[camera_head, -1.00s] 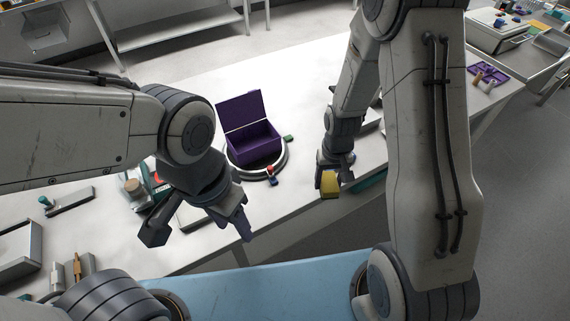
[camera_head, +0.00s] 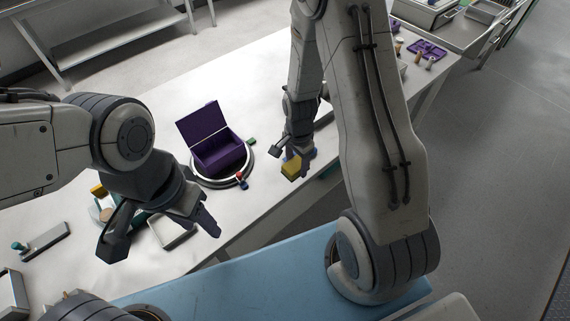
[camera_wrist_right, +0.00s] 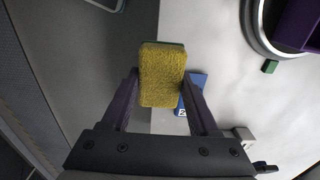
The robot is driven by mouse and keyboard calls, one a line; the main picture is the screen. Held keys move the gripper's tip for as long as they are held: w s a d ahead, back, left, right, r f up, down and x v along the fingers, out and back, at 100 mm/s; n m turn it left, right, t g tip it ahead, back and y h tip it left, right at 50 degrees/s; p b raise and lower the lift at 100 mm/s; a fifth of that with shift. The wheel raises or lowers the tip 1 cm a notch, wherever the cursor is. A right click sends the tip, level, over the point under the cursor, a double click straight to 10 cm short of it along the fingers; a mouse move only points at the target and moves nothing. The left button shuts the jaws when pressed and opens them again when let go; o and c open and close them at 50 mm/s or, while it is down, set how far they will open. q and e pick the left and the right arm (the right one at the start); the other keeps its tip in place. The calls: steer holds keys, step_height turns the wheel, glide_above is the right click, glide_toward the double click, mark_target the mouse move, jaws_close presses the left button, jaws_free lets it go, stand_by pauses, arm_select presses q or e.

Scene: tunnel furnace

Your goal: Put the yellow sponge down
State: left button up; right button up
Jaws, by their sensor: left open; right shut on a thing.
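The yellow sponge (camera_head: 292,169) has a green layer on one side. My right gripper (camera_head: 293,160) is shut on it near the table's front edge, to the right of the purple box. In the right wrist view the sponge (camera_wrist_right: 162,75) sits between the two fingertips, over the line where the white tabletop meets the dark floor. I cannot tell how high above the tabletop it is. My left gripper (camera_head: 160,229) is open and empty, over the front part of the table on the left.
An open purple box (camera_head: 220,158) stands on a round base (camera_head: 242,178). A small red and blue item (camera_head: 241,180) and a green block (camera_head: 252,142) lie by it. A blue thing (camera_wrist_right: 197,90) lies beside the right gripper's fingers. White tabletop (camera_head: 165,105) is clear behind the box.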

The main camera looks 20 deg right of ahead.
mark_target(285, 165)
steer(key=w+f, duration=0.1)
steer(key=w+a+f+p, duration=0.1)
steer(key=w, duration=0.1)
steer(key=w+f, duration=0.1)
steer(key=shift+w+a, duration=0.35)
step_height(285, 165, down, 3)
steer(key=shift+f+p, duration=0.1)
steer(key=shift+p, duration=1.05)
steer(key=shift+f, duration=0.45)
steer(key=shift+f, duration=0.1)
steer(key=shift+f+b, duration=0.55)
steer(key=shift+b, duration=0.05)
steer(key=o, duration=1.3)
steer(key=shift+r, duration=0.1)
